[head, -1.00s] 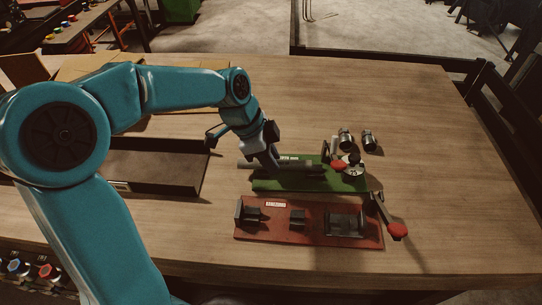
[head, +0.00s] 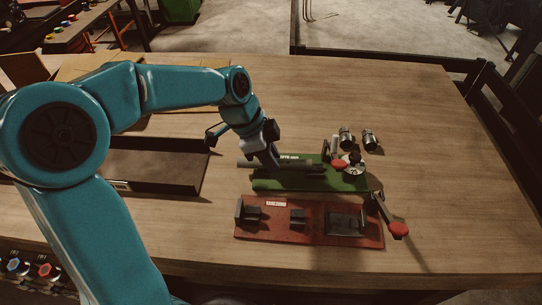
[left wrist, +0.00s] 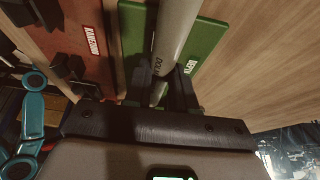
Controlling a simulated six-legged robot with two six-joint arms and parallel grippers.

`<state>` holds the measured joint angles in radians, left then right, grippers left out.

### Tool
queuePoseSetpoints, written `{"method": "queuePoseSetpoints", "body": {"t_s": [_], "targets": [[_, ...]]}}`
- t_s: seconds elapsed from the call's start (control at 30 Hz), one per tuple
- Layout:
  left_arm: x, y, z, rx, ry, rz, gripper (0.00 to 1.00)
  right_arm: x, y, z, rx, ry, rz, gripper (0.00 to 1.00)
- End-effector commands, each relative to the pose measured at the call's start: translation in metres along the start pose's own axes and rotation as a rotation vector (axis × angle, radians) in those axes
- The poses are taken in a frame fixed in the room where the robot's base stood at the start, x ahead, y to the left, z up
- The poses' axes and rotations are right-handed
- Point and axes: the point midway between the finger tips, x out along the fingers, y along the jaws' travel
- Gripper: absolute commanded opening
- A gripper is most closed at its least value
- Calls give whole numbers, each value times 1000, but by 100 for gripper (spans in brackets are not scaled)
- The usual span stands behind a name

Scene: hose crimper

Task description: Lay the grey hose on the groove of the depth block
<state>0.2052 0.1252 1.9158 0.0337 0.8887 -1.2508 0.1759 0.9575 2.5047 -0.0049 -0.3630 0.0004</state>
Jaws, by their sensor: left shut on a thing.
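My left gripper (head: 276,166) is shut on the grey hose (head: 247,163), above the green depth block (head: 275,185). The hose lies roughly along the block's length, and its left end sticks out past the block's left edge. Its right part runs toward the upright bracket and red-knobbed lever (head: 339,164). In the left wrist view the hose (left wrist: 175,32) passes between my fingers over the green board (left wrist: 208,45). I cannot tell whether it touches the groove, which is hidden beneath hose and fingers. My right gripper is out of view.
A red fixture board (head: 270,233) with dark blocks and a red-knobbed lever (head: 397,230) lies in front. Two metal fittings (head: 346,138) (head: 369,139) stand behind the green block. A dark tray (head: 150,184) is at left. The table's right side is clear.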

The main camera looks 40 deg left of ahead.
Motion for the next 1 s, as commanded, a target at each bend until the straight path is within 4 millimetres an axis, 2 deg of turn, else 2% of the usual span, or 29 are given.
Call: {"method": "queuePoseSetpoints", "body": {"t_s": [1.0], "targets": [[5,1,2,0,0,0,0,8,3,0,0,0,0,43]]}}
